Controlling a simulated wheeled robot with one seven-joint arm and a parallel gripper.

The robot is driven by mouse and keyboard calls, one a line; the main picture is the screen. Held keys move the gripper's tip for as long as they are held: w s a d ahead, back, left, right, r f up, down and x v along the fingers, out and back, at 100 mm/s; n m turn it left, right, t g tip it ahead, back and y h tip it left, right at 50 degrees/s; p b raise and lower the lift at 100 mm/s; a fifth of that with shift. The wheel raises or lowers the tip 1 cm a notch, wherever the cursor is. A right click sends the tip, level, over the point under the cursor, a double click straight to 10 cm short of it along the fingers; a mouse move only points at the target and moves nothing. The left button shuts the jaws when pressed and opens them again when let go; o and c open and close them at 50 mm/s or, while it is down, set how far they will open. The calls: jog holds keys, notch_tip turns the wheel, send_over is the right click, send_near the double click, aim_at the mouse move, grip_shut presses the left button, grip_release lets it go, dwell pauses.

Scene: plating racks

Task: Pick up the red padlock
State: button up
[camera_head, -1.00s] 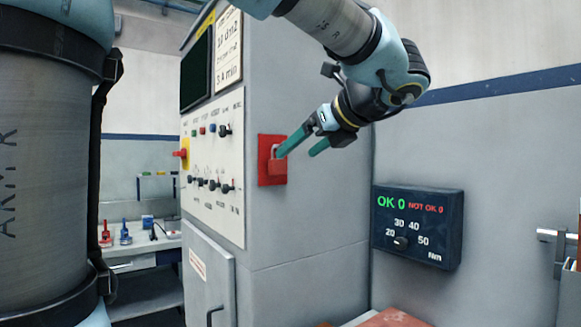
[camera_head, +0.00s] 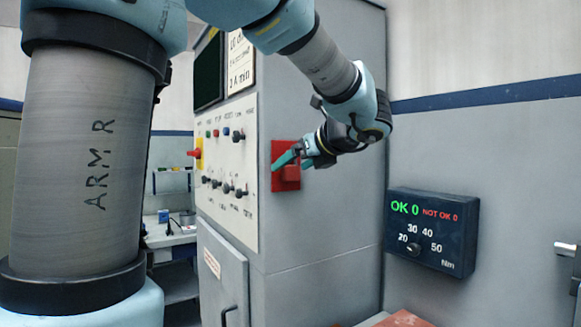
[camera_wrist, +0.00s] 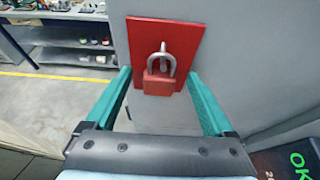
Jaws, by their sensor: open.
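The red padlock (camera_wrist: 159,83) hangs by its grey shackle from a metal loop on a red plate (camera_wrist: 185,38), fixed to the side of the grey cabinet. In the head view the padlock (camera_head: 290,174) is partly hidden by my gripper (camera_head: 292,161). My gripper also shows in the wrist view (camera_wrist: 160,95), open, with one teal finger on each side of the padlock. The gap between them looks empty apart from the padlock, and I see no finger touching it.
The grey cabinet (camera_head: 310,235) carries a panel of knobs and switches (camera_head: 228,165) on its left face. A dark torque display (camera_head: 432,230) is on the wall to the right. A shelf with small items (camera_wrist: 75,45) stands behind at the left.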

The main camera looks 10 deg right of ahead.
jog(key=shift+w, duration=0.1)
grip_shut()
dwell(0.7)
